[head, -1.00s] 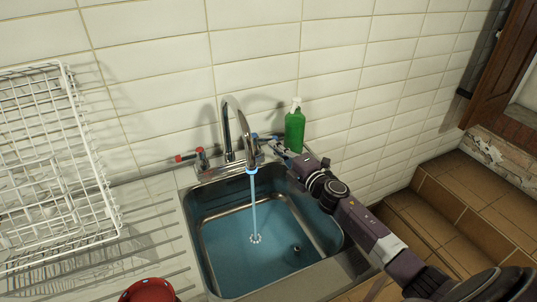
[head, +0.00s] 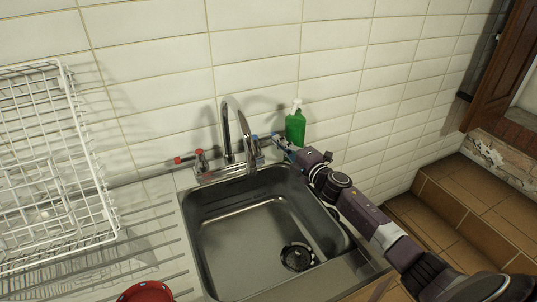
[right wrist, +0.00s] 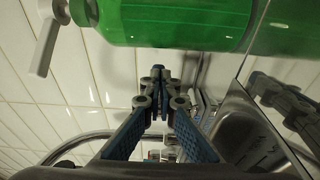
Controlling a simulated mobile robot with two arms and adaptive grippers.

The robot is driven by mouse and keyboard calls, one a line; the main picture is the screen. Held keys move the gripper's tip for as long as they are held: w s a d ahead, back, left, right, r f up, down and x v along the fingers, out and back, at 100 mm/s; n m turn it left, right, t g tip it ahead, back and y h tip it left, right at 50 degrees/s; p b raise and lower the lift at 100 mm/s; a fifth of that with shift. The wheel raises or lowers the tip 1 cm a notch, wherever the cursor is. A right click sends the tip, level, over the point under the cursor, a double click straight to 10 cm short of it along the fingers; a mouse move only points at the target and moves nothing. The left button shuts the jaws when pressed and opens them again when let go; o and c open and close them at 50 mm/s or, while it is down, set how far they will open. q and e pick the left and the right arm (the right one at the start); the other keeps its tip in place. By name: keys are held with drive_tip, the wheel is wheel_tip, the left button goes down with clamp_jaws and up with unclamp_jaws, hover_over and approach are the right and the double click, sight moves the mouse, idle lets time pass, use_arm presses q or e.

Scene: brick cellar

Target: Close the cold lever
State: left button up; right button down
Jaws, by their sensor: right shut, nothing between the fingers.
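The chrome faucet (head: 228,130) stands at the back of the sink, and no water comes from its spout. The cold lever (head: 257,147), with a blue mark, is on the right of the faucet base and is partly hidden behind the spout. The red-tipped hot lever (head: 199,158) is on the left. My right gripper (head: 281,142) is shut and empty, just right of the cold lever; I cannot tell whether they touch. In the right wrist view its fingertips (right wrist: 160,75) are together. My left gripper is not in view.
The steel sink (head: 236,215) is empty with its drain showing. A green soap bottle (head: 295,124) stands right behind my gripper, close to the wall. A white wire rack (head: 100,205) and a red bowl (head: 146,292) are on the left.

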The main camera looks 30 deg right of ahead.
drive_tip(key=shift+r, duration=0.1)
wheel_tip(320, 180, up, 10)
idle(0.5)
idle(0.5)
